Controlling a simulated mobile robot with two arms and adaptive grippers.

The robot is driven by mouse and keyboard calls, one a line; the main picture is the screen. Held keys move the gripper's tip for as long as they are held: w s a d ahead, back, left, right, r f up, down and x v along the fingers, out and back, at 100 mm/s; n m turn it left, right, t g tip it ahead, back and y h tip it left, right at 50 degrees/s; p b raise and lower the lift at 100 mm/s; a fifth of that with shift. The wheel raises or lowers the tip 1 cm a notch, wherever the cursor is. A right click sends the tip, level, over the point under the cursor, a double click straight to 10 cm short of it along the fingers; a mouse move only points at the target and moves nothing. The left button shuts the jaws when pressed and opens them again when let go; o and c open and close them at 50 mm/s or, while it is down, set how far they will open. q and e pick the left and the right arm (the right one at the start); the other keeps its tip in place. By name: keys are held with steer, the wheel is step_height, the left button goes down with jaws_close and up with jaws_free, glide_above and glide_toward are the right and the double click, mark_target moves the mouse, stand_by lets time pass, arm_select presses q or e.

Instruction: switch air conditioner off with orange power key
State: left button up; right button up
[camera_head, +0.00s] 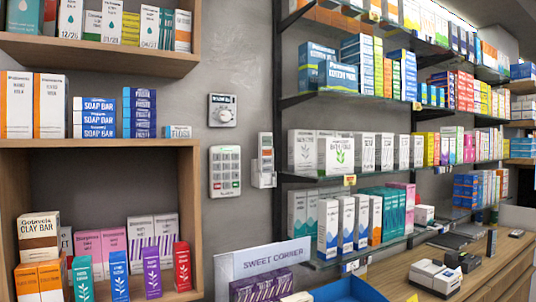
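A slim white remote-like handset (265,150) stands upright in a white wall holder (264,180) on the grey wall, left of the glass shelves. No air conditioner can be made out. Neither of my grippers is in view.
A dial control (222,110) is on the wall above the keypad. Wooden shelves (100,144) with boxes stand at left; glass shelves (355,179) with boxes at right. Below are a "SWEET CORNER" sign (272,257), a blue bin (345,290) and a wooden counter (490,275).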

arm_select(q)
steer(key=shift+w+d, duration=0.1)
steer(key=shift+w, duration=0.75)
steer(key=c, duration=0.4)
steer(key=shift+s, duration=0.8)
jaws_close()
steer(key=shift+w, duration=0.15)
